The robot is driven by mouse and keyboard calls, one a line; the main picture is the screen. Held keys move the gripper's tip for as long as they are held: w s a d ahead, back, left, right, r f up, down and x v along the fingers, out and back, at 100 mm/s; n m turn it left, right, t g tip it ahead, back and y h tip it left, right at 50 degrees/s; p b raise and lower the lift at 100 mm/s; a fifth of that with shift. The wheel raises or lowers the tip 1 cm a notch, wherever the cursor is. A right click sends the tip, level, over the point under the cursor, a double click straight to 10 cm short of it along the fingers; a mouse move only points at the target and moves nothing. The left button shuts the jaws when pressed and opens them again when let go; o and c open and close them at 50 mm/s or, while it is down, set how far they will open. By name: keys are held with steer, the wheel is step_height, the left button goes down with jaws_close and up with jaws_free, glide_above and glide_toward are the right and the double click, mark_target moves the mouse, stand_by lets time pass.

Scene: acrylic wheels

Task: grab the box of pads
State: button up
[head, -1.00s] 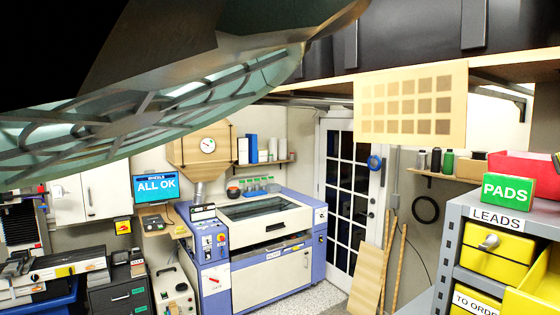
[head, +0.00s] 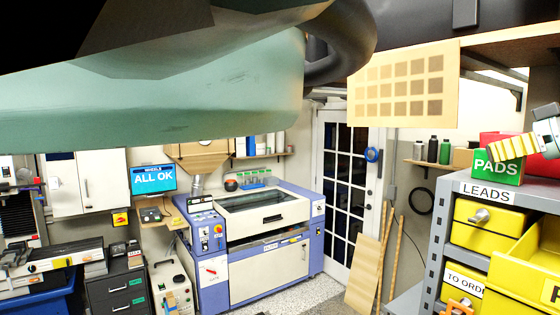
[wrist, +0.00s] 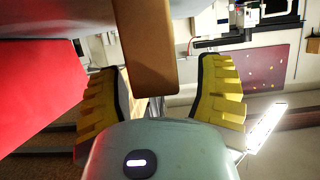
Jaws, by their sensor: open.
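The green box of pads (head: 508,174), with white "PADS" lettering, stands upright on top of the grey shelf (head: 449,201) at the right of the head view. My gripper comes in from the right, above the box. One yellow ribbed finger (head: 505,157) crosses the box's upper part in the picture; I cannot tell whether it touches. In the wrist view my gripper (wrist: 162,78) is open, with its two yellow fingers spread apart. A brown block-like thing (wrist: 146,45) shows between them; I cannot tell what it is. No green face of the box is recognisable there.
A red bin is partly hidden behind my gripper; a large red surface (wrist: 45,80) fills the wrist view's left. Yellow drawers (head: 487,224) sit under the box, one pulled out. A wooden sample board (head: 404,84) hangs overhead. Bottles (head: 433,151) stand on a wall shelf behind.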

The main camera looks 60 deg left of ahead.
steer(key=shift+w+a+r+p, duration=0.15)
steer(key=shift+a+p, duration=0.25)
steer(key=shift+p, duration=0.8)
steer(key=shift+a+f+p, duration=0.3)
steer(key=shift+a+p, duration=0.1)
steer(key=shift+p, duration=0.3)
steer(key=shift+c, duration=0.3)
steer(key=shift+d, duration=0.1)
jaws_close()
